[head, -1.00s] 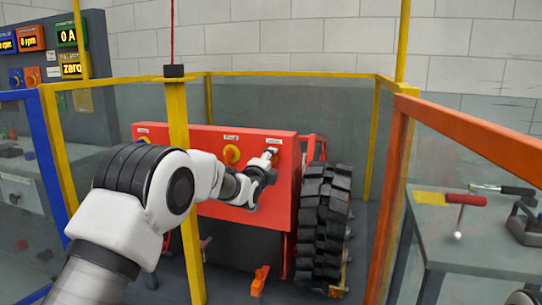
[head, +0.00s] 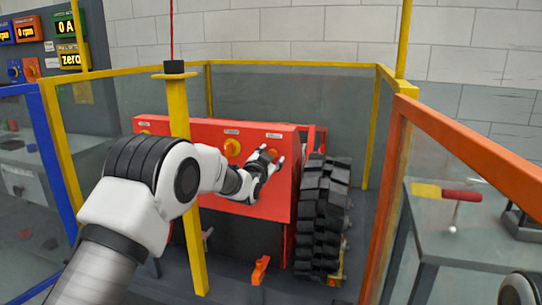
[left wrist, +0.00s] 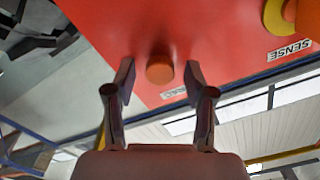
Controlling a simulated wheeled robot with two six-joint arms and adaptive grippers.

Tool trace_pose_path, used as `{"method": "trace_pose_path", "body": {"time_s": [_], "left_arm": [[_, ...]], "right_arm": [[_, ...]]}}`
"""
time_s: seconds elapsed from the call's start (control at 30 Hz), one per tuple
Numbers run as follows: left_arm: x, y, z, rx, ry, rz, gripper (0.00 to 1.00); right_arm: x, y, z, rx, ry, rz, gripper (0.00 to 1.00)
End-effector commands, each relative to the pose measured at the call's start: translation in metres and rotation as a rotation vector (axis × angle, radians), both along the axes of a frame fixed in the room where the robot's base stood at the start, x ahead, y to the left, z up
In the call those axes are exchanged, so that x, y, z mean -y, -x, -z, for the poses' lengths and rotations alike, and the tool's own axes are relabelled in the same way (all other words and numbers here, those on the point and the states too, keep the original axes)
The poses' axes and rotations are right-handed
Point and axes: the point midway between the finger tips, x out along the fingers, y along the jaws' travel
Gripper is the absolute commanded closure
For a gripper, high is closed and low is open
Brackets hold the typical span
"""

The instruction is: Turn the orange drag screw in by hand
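An orange round knob (left wrist: 160,69), which looks like the drag screw, sticks out of the red panel (head: 210,185) in the left wrist view. My left gripper (left wrist: 159,82) is open, with one finger on each side of the knob and a visible gap to both. How deep the fingers reach along the knob I cannot tell. In the head view my left gripper (head: 274,158) is at the right part of the panel face, and the knob is mostly hidden there. A label beside the knob is too small to read. My right gripper is not in view.
A black track (head: 322,215) stands right of the panel. A yellow post (head: 185,220) stands close to my left arm. An orange rail (head: 470,145) and a tool table (head: 470,240) are at the right.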

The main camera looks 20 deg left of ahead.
Motion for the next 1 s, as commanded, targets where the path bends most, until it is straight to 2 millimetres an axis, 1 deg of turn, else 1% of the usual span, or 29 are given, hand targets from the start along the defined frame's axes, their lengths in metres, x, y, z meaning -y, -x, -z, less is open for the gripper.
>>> {"method": "trace_pose_path", "body": {"time_s": [0.03,0.07,0.1,0.13,0.3,0.37,0.47,0.6,0.7,0.73,0.83,1.0], "left_arm": [[0.0,0.0,0.0,0.0,0.0,0.0,0.6],[0.0,0.0,0.0,0.0,0.0,0.0,0.71],[0.0,0.0,0.0,0.0,-0.001,0.0,0.85],[0.0,0.0,0.0,0.0,-0.001,0.0,0.95],[0.0,0.0,0.0,0.0,-0.005,0.0,0.95],[0.0,0.0,0.0002,0.002,-0.044,0.0,0.95],[0.0,0.0,0.0008,0.008,-0.217,0.001,0.95],[-0.0001,0.0,0.0011,0.02,-0.54,0.0,0.95],[-0.0001,0.0,0.0011,0.025,-0.742,0.0,0.95],[0.0,0.0,0.001,0.027,-0.784,0.0,0.95],[-0.0001,0.0,0.0004,0.029,-0.854,0.0,0.95],[-0.0001,0.0,0.0002,0.029,-0.855,0.0,0.95]], "right_arm": [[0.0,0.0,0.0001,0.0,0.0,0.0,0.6],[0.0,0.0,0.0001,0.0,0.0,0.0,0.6],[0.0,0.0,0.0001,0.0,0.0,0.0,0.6],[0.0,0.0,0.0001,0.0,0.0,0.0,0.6],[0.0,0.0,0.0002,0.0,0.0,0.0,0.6],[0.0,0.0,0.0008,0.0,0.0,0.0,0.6],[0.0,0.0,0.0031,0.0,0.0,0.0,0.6],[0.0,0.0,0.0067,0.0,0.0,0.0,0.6],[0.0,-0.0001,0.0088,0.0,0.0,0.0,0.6],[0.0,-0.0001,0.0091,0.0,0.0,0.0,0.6],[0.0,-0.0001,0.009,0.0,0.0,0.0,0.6],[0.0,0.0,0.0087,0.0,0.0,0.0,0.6]]}}
